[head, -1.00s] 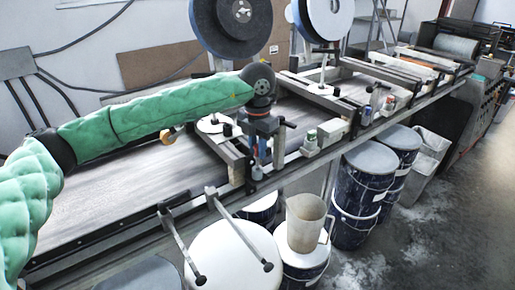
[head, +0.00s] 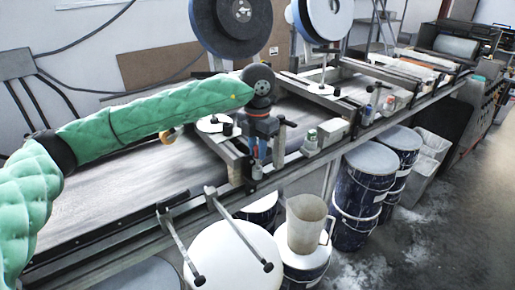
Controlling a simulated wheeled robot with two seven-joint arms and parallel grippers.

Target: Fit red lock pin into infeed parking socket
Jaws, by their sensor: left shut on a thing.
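My left gripper (head: 259,163) points down over the near rail of the conveyor, at the right end of my green-sleeved arm. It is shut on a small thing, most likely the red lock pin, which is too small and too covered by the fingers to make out. The infeed parking socket cannot be told apart from the dark rail fittings around the fingertips. I cannot tell whether the held thing touches a socket. My right gripper is out of view.
The conveyor belt (head: 125,160) runs from lower left to upper right. Drums (head: 360,190) and a jug (head: 305,224) stand below on the near side.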

